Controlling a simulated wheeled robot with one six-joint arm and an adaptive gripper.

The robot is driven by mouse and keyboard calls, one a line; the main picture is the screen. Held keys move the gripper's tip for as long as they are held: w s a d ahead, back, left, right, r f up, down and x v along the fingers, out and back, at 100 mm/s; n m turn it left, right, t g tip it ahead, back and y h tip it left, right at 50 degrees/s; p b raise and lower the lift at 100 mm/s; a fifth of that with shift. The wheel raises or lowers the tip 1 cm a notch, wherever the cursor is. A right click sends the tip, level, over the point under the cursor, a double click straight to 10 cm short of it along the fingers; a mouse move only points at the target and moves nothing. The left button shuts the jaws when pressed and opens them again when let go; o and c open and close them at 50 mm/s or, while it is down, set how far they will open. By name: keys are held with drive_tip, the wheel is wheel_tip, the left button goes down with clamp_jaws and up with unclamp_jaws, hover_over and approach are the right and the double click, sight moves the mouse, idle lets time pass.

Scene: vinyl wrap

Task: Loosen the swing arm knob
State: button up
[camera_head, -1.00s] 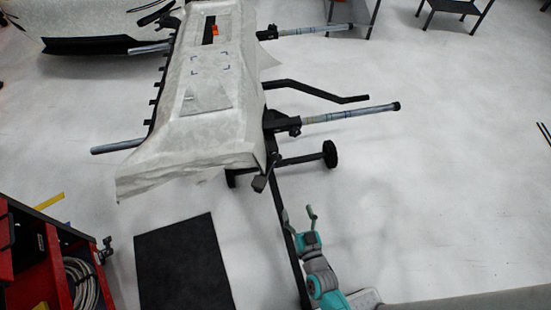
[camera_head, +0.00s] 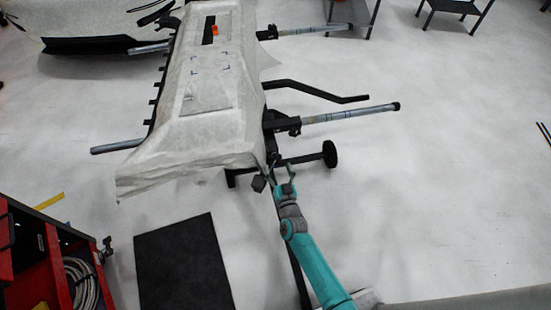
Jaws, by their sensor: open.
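A stand (camera_head: 240,178) with a cloth-covered top (camera_head: 200,140) fills the centre left. Near its front right corner is a small dark knob-like block (camera_head: 259,183); I cannot tell for sure that it is the swing arm knob. A dark clamp piece (camera_head: 284,124) sits at the root of a grey tube (camera_head: 350,113) sticking out right. My gripper (camera_head: 281,168) is open at the stand's front corner, just right of the dark block. I cannot tell whether it touches anything, and nothing shows between its fingers.
A black wheel (camera_head: 329,154) on a short bar is right of my gripper. A bent black arm (camera_head: 318,90) juts out above the tube. A black mat (camera_head: 183,265) and a red tool cart (camera_head: 30,255) are at lower left.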

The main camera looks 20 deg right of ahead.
sight(276, 160)
drive_tip(key=shift+w+d, duration=0.15)
drive_tip(key=shift+w, duration=1.1)
drive_tip(key=shift+w+d, duration=0.15)
drive_tip(key=shift+w, duration=1.05)
drive_tip(key=c, duration=1.2)
